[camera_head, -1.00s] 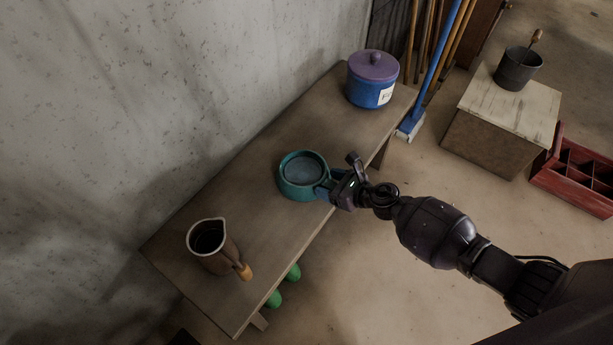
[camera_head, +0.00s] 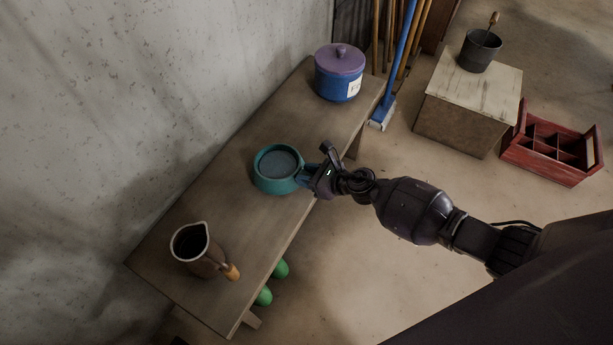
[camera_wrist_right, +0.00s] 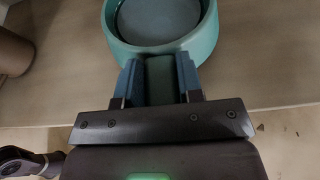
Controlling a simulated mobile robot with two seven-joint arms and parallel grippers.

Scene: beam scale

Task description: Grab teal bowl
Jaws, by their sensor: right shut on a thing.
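The teal bowl (camera_head: 263,183) is at the middle of the wooden bench, upright, with a grey-blue inside. It also shows at the top of the right wrist view (camera_wrist_right: 203,48). My right gripper (camera_head: 302,178) reaches in from the right at the bowl's near right side. In the right wrist view its two blue-grey fingers (camera_wrist_right: 160,82) are shut on a teal part that sticks out from the bowl's side. I cannot tell whether the bowl is off the bench. My left gripper is not in view.
On the bench (camera_head: 240,225), a brown pitcher (camera_head: 207,262) stands at the near end and a blue jar with purple lid (camera_head: 338,85) at the far end. A blue broom (camera_head: 400,60), a box with a dark pot (camera_head: 479,52) and a red crate (camera_head: 540,170) stand beyond.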

